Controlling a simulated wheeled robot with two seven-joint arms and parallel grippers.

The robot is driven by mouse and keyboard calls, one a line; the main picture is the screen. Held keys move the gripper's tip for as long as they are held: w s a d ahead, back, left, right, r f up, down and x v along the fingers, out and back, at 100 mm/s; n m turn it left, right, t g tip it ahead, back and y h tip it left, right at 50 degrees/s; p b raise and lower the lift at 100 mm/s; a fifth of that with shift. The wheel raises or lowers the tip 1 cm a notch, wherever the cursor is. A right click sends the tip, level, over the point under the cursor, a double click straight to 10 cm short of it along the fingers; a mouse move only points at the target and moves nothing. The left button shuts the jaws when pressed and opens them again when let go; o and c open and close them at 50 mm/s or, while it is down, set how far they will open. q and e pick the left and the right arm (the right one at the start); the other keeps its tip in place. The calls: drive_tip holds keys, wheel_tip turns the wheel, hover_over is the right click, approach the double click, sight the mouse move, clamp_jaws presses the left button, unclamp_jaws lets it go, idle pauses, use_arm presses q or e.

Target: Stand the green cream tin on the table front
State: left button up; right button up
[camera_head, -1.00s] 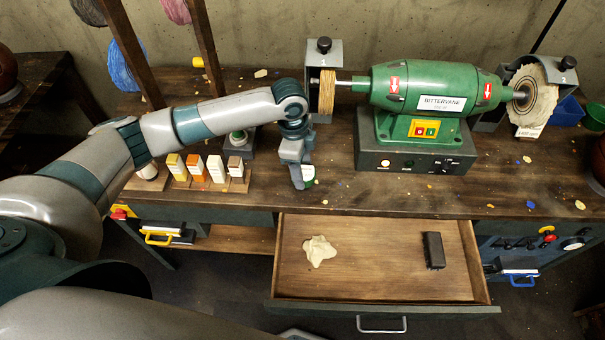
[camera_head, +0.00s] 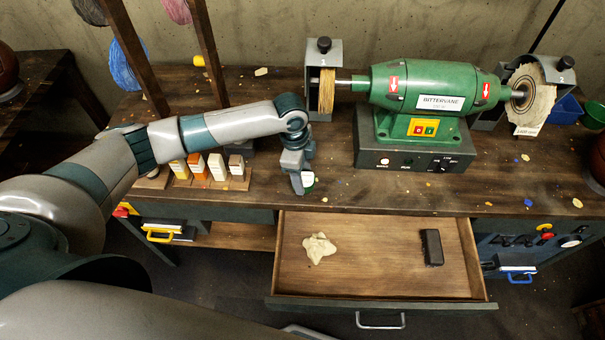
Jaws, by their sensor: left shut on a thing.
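My left gripper (camera_head: 302,186) is shut on the green cream tin (camera_head: 309,180), at the front part of the table (camera_head: 400,199), left of the green machine. Only a small green and white part of the tin shows beside the fingers; the rest is hidden. I cannot tell whether the tin touches the table top. My right gripper is not in view.
An open drawer (camera_head: 375,283) below the table front holds a pale cloth (camera_head: 319,248) and a dark block (camera_head: 432,247). The green grinder (camera_head: 430,92) stands behind right. Several small boxes (camera_head: 216,167) stand left. The table front right of my gripper is mostly clear.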

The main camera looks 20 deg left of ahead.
use_arm(q)
drive_tip(key=shift+f, duration=0.15)
drive_tip(key=o, duration=1.1)
drive_tip(key=shift+a+r+b, duration=0.1)
drive_tip(key=shift+r+b, duration=0.2)
drive_tip(key=shift+r, duration=0.5)
drive_tip(key=r+b, duration=0.1)
drive_tip(key=r, duration=0.2)
drive_tip(key=a+r+b, duration=0.1)
drive_tip(key=r, duration=0.3)
drive_tip(key=r+b, duration=0.1)
drive_tip(key=r, duration=0.2)
drive_tip(key=shift+a+r, duration=0.15)
drive_tip(key=shift+r, duration=0.2)
